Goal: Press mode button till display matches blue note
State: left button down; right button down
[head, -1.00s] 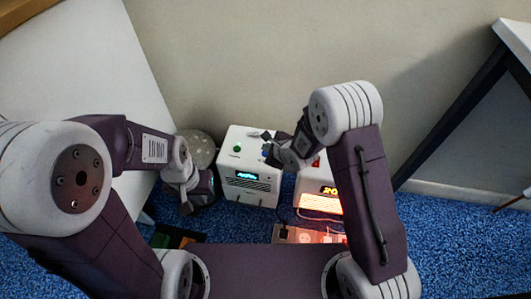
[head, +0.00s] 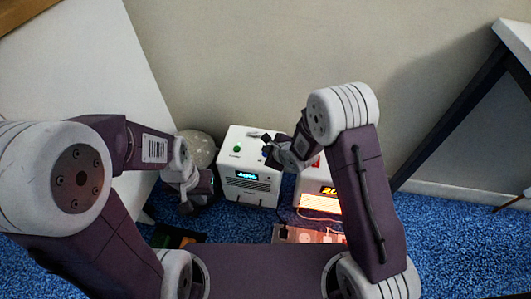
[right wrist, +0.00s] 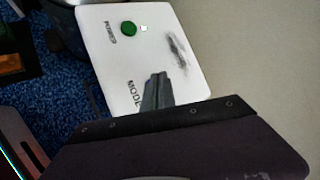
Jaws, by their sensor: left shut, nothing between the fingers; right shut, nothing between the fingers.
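A white box (head: 255,150) with a cyan-lit display (head: 247,175) on its front stands on the carpet; the display's characters are too small to read. Its top has a green button marked POWER (right wrist: 128,29) and the word MODE. My right gripper (head: 266,143) is shut over the right part of this top. In the right wrist view its fingers (right wrist: 155,90) are beside the MODE lettering and hide the button there; I cannot tell if they touch it. My left gripper (head: 187,207) is shut and low, left of the box. I see no blue note.
A second white device (head: 318,190) with an orange-lit display and glow stands to the right. A power strip (head: 308,236) with a plug and cables lies in front. A pale round object (head: 198,148) is behind my left gripper. A wall is close behind.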

jog(key=shift+f, duration=0.4)
dwell(0.4)
dwell(0.4)
jog(key=shift+r+p, duration=0.8)
jog(key=shift+p, duration=0.15)
notch_tip(320, 180, up, 5)
jog(key=p, duration=0.5)
jog(key=shift+r+p, duration=0.15)
jog(key=shift+p, duration=0.2)
